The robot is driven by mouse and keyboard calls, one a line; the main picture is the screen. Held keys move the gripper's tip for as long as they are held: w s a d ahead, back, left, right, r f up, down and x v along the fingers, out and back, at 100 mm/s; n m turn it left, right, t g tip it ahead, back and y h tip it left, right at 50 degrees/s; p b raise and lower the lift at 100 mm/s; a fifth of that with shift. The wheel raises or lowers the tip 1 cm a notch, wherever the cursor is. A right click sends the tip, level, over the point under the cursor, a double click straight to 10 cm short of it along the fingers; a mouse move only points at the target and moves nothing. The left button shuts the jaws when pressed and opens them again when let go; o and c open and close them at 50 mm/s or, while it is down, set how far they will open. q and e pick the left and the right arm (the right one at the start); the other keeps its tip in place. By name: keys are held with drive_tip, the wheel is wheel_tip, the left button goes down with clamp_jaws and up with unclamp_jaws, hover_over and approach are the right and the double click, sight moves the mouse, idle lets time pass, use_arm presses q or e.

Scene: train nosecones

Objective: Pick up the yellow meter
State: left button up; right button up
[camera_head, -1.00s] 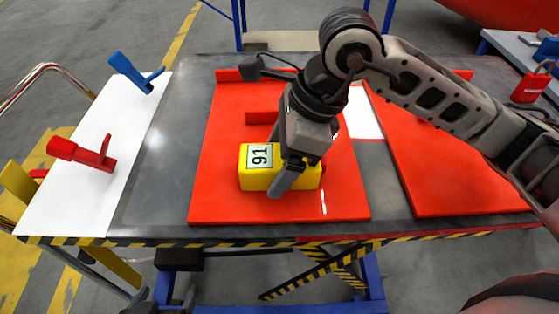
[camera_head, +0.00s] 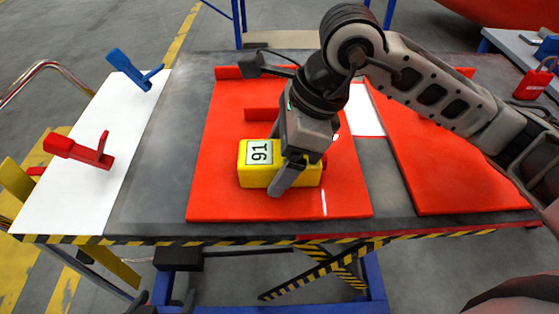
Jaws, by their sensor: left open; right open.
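The yellow meter (camera_head: 253,174), a block with a white label reading 91, lies on the red panel at the middle of the table. My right gripper (camera_head: 285,160) reaches down over its right part. The near finger is in front of the meter's front face; the far finger is mostly hidden behind the gripper body and meter. The jaws are open around the meter, and I cannot tell whether they touch it. My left gripper (camera_head: 165,306) shows only as dark tips at the bottom edge, open and away from the meter.
A second red panel (camera_head: 440,180) lies to the right. A white board (camera_head: 65,195) at left holds a blue clamp-like part (camera_head: 128,68) and a red one (camera_head: 80,150). A low red block (camera_head: 262,114) stands behind the meter. Grey tabletop (camera_head: 165,170) is bare left of the panel.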

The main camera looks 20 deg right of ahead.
drive_tip(key=c, duration=1.4)
drive_tip(key=shift+c, duration=0.2)
